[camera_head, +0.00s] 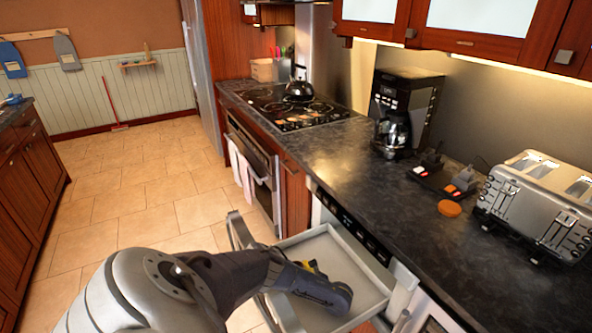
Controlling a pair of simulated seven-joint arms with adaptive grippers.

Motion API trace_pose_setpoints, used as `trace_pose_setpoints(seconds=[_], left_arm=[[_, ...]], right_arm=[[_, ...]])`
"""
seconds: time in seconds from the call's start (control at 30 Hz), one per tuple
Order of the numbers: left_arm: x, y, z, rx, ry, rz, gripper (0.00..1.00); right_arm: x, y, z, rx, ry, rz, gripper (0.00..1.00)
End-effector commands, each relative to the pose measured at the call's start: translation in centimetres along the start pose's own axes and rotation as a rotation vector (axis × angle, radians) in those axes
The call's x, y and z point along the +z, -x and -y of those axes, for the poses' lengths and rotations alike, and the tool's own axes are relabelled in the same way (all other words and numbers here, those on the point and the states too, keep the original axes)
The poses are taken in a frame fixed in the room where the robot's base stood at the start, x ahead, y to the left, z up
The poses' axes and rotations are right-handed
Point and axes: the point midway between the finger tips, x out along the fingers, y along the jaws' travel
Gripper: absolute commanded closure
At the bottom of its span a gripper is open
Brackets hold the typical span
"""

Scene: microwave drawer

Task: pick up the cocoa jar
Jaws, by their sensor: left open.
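I cannot make out a cocoa jar for certain in the head view. My left gripper (322,287) reaches in from the lower left and is over the pulled-out drawer (362,270) with its pale tray. The gripper is open, but its fingertips are largely hidden by its own body, and I see nothing held. Part of the drawer's inside is hidden behind the gripper and arm. My right gripper is not in view.
The dark counter holds a toaster (540,205), a coffee maker (405,110), small dark items with orange parts (448,180) and an orange round object (448,208). A kettle (299,90) stands on the stove. The tiled floor on the left is clear.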

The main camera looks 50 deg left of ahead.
Motion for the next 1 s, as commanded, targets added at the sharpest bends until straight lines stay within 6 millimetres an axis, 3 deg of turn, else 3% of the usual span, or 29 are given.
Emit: trace_pose_setpoints(seconds=[0.07,0.67,1.0], left_arm=[[0.0,0.01,0.0,0.0,0.0,0.0,0.24],[0.01,0.01,0.0,0.0,0.0,0.0,0.92],[0.28,0.12,-0.04,0.001,0.0,0.0,0.93]], right_arm=[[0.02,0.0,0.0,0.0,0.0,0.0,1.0],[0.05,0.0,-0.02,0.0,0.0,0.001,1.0],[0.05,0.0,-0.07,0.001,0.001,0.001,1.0]])
